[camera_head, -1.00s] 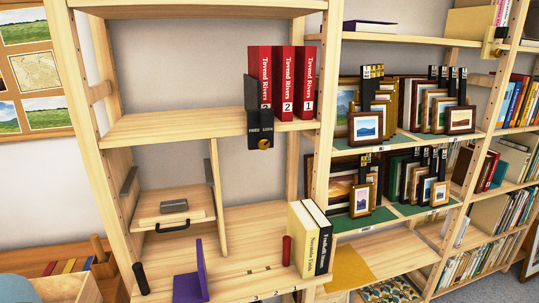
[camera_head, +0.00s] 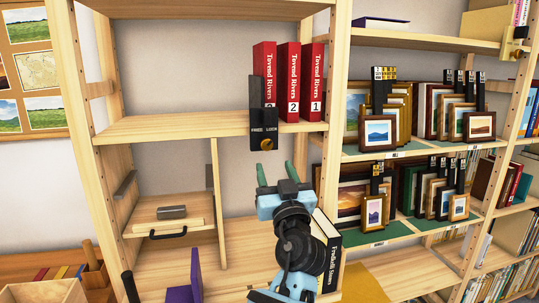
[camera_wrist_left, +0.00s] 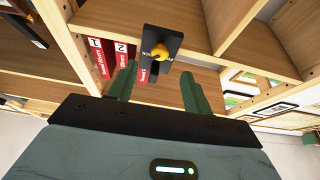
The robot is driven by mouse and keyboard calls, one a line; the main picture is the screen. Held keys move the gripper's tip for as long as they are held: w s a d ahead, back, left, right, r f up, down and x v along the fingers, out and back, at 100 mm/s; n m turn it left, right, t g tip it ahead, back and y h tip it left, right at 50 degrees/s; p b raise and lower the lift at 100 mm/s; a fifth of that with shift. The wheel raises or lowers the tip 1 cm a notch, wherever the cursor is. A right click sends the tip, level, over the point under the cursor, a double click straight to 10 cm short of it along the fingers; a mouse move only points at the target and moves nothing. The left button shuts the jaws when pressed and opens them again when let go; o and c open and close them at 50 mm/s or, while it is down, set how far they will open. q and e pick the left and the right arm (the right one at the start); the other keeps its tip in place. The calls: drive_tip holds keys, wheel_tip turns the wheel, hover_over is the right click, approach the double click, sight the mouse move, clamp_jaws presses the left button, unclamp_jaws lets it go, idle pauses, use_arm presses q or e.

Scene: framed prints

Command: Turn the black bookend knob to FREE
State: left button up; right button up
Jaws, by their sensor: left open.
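The black bookend (camera_head: 262,115) stands at the left end of the red books on the middle shelf. Its lower plate hangs over the shelf's front edge and carries small FREE and LOCK markings. The round brass knob (camera_head: 267,142) is low on that plate; which marking it is set to cannot be told. My left gripper (camera_head: 277,173) is open and empty, just below the knob in the head view. In the left wrist view the knob (camera_wrist_left: 160,50) shows beyond and between the open fingers (camera_wrist_left: 159,84), apart from them. My right gripper is not in view.
Several red books (camera_head: 290,80) stand right of the bookend. A purple bookend (camera_head: 193,278) and a black-spined book (camera_head: 327,250) are on the lower shelf. A wooden upright (camera_head: 335,130) stands right of the books. The middle shelf left of the bookend is bare.

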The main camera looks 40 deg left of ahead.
sight(267, 147)
use_arm(q)
drive_tip(key=p+x, duration=0.2)
drive_tip(key=x, duration=0.4)
drive_tip(key=shift+w+a+r, duration=0.1)
drive_tip(key=shift+r, duration=0.2)
drive_tip(key=shift+w+a+r, duration=0.15)
drive_tip(key=shift+w+a, duration=0.3)
drive_tip(key=shift+a, duration=0.1)
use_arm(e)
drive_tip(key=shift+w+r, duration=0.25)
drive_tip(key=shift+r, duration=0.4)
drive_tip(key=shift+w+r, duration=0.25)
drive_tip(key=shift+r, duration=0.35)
